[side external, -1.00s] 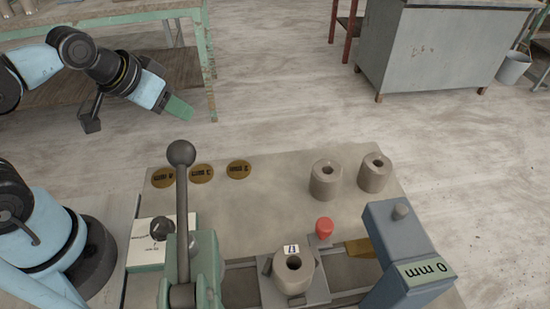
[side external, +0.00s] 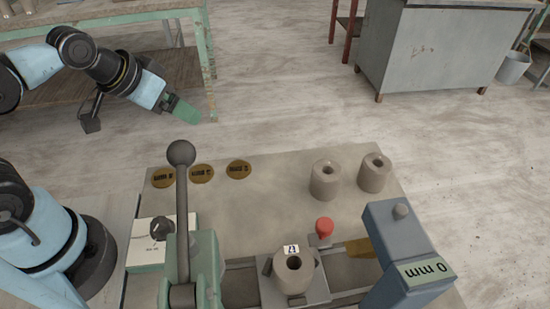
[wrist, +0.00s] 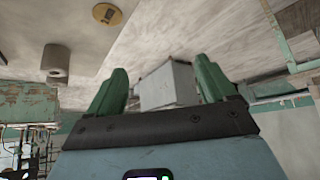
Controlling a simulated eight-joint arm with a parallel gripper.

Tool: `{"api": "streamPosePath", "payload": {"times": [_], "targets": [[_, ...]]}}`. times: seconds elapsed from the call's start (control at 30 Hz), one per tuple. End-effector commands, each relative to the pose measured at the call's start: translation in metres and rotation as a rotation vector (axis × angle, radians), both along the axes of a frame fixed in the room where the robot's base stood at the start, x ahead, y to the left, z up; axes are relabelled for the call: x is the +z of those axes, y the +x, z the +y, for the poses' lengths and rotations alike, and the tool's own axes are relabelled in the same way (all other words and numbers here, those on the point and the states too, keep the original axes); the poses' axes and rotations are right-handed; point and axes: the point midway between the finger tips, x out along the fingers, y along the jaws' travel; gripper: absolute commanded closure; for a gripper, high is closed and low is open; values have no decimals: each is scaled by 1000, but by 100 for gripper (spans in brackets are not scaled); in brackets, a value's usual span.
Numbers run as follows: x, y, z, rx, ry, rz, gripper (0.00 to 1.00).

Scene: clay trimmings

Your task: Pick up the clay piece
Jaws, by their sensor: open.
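Several grey-brown clay cylinders with a hole in the top are in the side view. One clay piece (side external: 294,275), with a small white number tag beside it, sits in the holder at the front. Two more, a left clay piece (side external: 325,181) and a right clay piece (side external: 374,173), stand upright on the board. My gripper (side external: 187,110) is high at the upper left, far from all of them, with green fingers. In the wrist view my gripper (wrist: 161,66) is open and empty.
A tall lever (side external: 181,215) with a black ball rises at the front. A blue-grey block marked 0 mm (side external: 405,255) stands right of the holder, near a red knob (side external: 324,227). Several brass discs (side external: 239,169) lie along the board's back edge. The board's middle is clear.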

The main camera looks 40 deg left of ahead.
Motion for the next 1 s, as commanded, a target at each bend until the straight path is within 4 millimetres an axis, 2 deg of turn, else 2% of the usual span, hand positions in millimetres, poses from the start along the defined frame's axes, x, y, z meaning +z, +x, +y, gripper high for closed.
{"api": "streamPosePath", "payload": {"times": [0.33, 0.47, 0.67, 1.0], "targets": [[0, 0, -1, -6, 0, 4, 7], [-2, 3, -11, -73, -7, 43, 7], [-8, 13, -53, -356, -46, 166, 7], [-19, 21, -138, -1003, -192, 251, 7]]}}
